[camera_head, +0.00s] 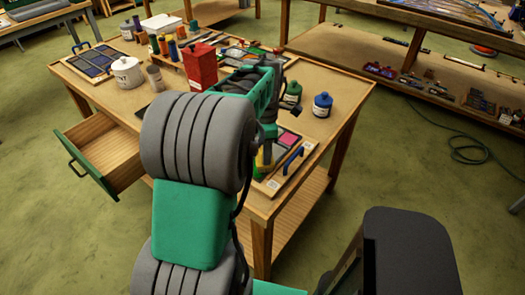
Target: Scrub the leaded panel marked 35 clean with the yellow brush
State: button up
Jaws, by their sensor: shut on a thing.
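My gripper (266,143) is over the near right part of the workbench, mostly hidden behind my own arm. It is shut on the yellow brush (262,161), of which only a small yellow part shows below it. A framed leaded panel (287,150) with dark and pink panes and a blue handle lies on the bench under and right of my gripper. A small pale label is on its near corner, too small to read. My arm hides the panel's left part. I cannot tell whether the bristles touch the glass.
Another framed panel (93,62) lies at the bench's far left. A red box (200,66), white pot (127,72), blue bottle (322,105) and green bottle (292,93) stand on the workbench (335,86). An open drawer (102,152) juts out left. A hose (468,148) lies on the floor.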

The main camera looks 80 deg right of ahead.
jog(key=shift+r+p, duration=2.25)
jog(key=shift+r, duration=0.75)
